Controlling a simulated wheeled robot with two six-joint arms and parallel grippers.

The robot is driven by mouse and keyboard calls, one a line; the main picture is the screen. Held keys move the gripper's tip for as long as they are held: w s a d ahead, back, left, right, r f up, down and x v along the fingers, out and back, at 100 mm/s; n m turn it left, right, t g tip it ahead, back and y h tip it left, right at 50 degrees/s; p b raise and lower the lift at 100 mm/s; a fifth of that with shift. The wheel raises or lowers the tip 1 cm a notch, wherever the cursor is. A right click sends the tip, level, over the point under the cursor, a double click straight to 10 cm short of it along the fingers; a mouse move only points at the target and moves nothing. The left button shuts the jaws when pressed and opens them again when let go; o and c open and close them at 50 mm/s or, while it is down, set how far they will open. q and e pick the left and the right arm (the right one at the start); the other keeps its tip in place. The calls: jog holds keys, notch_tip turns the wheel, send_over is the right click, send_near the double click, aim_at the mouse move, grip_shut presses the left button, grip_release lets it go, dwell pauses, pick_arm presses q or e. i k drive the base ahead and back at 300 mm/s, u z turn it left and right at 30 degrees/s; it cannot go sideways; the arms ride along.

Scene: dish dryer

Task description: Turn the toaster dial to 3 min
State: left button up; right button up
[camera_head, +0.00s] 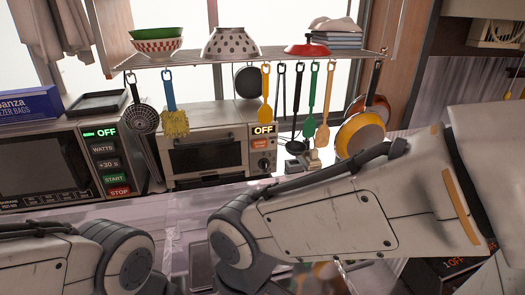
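The toaster (208,150) is a light metal oven with a dark glass door, under the hanging shelf in the middle of the view. Its door looks closed. A small display (263,129) at its upper right reads OFF. Below it are a small orange label and a round dial (264,164) near the lower right corner. The dial's exact pointer position is too small to tell. My left and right arm links fill the lower part of the view. Neither gripper's fingertips can be made out.
A microwave (52,165), its display reading OFF, stands left of the toaster. Utensils, including a blue-and-yellow brush (173,110) and a green spatula (310,120), hang from the shelf (240,55) above the toaster. Pans (361,135) hang at right. My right arm crosses below the toaster.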

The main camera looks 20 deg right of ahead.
aim_at(264, 163)
jog(key=u, duration=1.4)
jog(key=k, duration=0.9)
jog(key=z, duration=1.5)
jog(key=i, duration=0.5)
